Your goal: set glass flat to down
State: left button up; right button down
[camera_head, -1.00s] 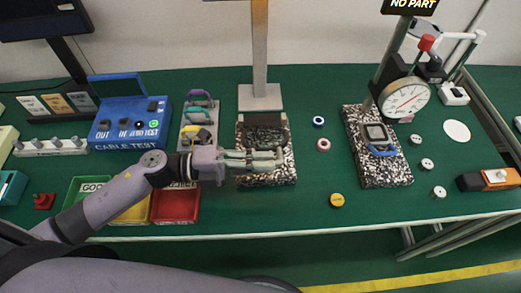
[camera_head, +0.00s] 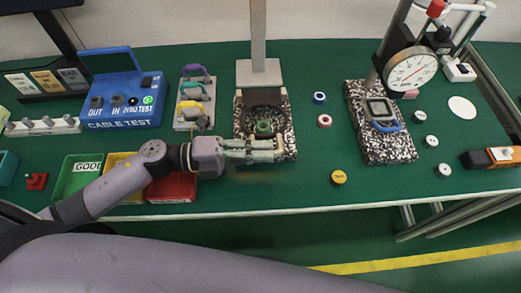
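A speckled granite plate (camera_head: 241,153) stands in the middle of the bench. It carries a dark ring-shaped fixture (camera_head: 264,110) with a small green round piece (camera_head: 264,127) at its front and a dark upright strip behind. I cannot make out a clear glass flat or tell whether one is up or down. My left gripper (camera_head: 277,150) reaches in from the left, its fingers pointing right over the plate's front part. The fingers lie close together and partly hide the plate. Whether they hold anything is unclear. My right gripper is not in view.
A dial gauge (camera_head: 411,70) stands over another granite plate (camera_head: 392,150) at the right. Red (camera_head: 172,188), yellow and green bins sit under my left arm, with a blue cable tester (camera_head: 122,100) behind. A yellow round piece (camera_head: 338,177) lies on otherwise clear green bench.

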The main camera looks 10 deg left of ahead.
pick_arm(q)
jog(key=o, duration=0.4)
jog(key=shift+s, duration=0.15)
jog(key=v, duration=1.2)
jog(key=shift+r, duration=0.1)
